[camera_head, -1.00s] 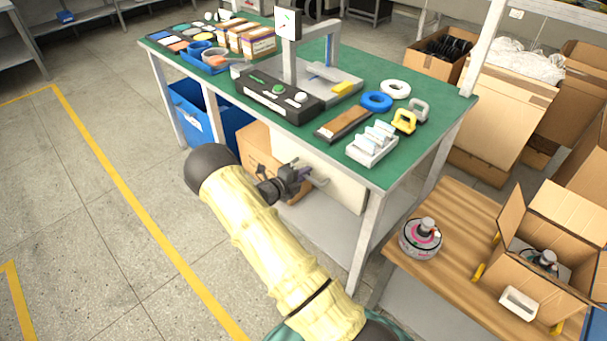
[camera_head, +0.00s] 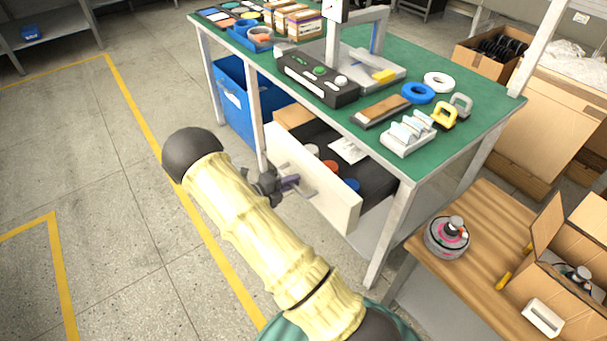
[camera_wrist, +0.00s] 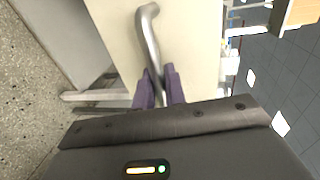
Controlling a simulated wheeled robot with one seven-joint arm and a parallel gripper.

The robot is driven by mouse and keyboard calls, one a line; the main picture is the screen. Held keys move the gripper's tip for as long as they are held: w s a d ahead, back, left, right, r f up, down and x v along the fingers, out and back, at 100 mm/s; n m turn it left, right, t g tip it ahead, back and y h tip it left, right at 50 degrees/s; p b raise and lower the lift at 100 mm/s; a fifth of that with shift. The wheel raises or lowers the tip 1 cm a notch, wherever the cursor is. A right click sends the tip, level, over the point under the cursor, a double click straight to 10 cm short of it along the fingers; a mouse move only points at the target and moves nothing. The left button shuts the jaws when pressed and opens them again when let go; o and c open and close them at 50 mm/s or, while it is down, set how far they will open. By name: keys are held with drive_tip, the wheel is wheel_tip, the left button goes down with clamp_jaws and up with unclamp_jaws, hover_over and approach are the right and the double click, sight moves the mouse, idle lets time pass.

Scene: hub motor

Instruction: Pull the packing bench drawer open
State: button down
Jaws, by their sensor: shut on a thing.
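The packing bench (camera_head: 440,150) has a green top and pale grey legs. Its drawer, with a cream front (camera_head: 335,199), stands well out from under the top. Inside the dark drawer I see a white item (camera_head: 348,150), a red one (camera_head: 331,167) and a blue one (camera_head: 352,184). My gripper (camera_head: 290,182) is at the drawer front's outer face, shut on the metal bar handle. In the wrist view the handle (camera_wrist: 149,35) runs between the purple fingers of my gripper (camera_wrist: 159,85). The gripper partly hides the handle in the head view.
A blue bin (camera_head: 235,100) stands under the bench's left end. A wooden side table (camera_head: 480,245) at right carries a round motor (camera_head: 447,237) and an open carton (camera_head: 575,250). The floor left of my arm is clear.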

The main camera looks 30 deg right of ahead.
drive_tip(key=f+v, duration=0.1)
drive_tip(key=v, duration=0.5)
drive_tip(key=shift+s+a+f, duration=0.25)
drive_tip(key=shift+a, duration=0.25)
drive_tip(key=c, duration=1.5)
unclamp_jaws()
drive_tip(key=shift+c, duration=0.2)
drive_tip(key=shift+r, duration=0.1)
drive_tip(key=v, duration=1.7)
drive_tip(key=shift+a, duration=0.25)
drive_tip(key=shift+w, duration=0.15)
